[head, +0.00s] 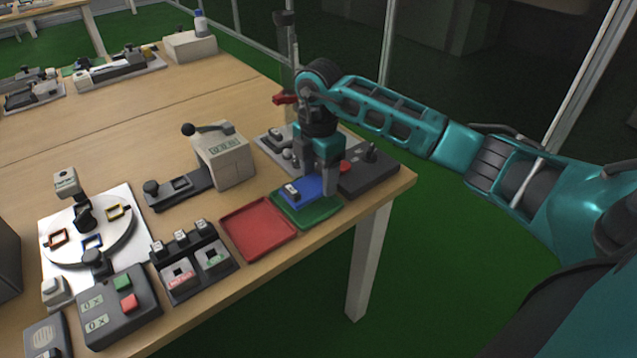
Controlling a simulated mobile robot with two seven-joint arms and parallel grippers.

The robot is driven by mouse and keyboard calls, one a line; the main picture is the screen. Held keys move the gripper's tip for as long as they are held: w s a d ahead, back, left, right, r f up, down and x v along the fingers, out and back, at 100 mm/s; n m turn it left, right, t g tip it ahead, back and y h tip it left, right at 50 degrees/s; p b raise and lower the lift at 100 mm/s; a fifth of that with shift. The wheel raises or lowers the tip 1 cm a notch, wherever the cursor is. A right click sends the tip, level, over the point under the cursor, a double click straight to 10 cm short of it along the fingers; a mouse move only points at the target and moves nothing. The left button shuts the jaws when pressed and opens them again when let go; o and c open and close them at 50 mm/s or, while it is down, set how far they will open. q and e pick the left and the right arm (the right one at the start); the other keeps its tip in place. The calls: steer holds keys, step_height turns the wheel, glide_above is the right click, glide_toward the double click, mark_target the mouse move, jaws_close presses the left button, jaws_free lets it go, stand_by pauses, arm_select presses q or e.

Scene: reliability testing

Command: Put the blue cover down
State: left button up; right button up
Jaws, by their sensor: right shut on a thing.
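The blue cover (302,190) is a small flat piece with a small grey and white part (291,190) showing at its left end. It is over the green tray (311,218) near the table's right front edge. My right gripper (318,184) points down and is shut on the blue cover. I cannot tell whether the cover touches the tray. My left gripper is not in view.
A red tray (258,228) lies empty just left of the green one. A dark box with a knob and red button (369,172) stands close on the right. A beige device (225,155) stands behind. The table edge (346,228) is close in front.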

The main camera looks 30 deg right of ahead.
mark_target(318, 181)
step_height(318, 181, down, 2)
steer(key=shift+f, duration=0.2)
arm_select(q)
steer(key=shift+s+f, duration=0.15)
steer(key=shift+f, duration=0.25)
arm_select(e)
steer(key=shift+r, duration=0.1)
steer(key=o, duration=1)
steer(key=shift+o, duration=0.2)
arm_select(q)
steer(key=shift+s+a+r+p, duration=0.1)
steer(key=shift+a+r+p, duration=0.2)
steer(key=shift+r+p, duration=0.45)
arm_select(e)
step_height(318, 181, up, 12)
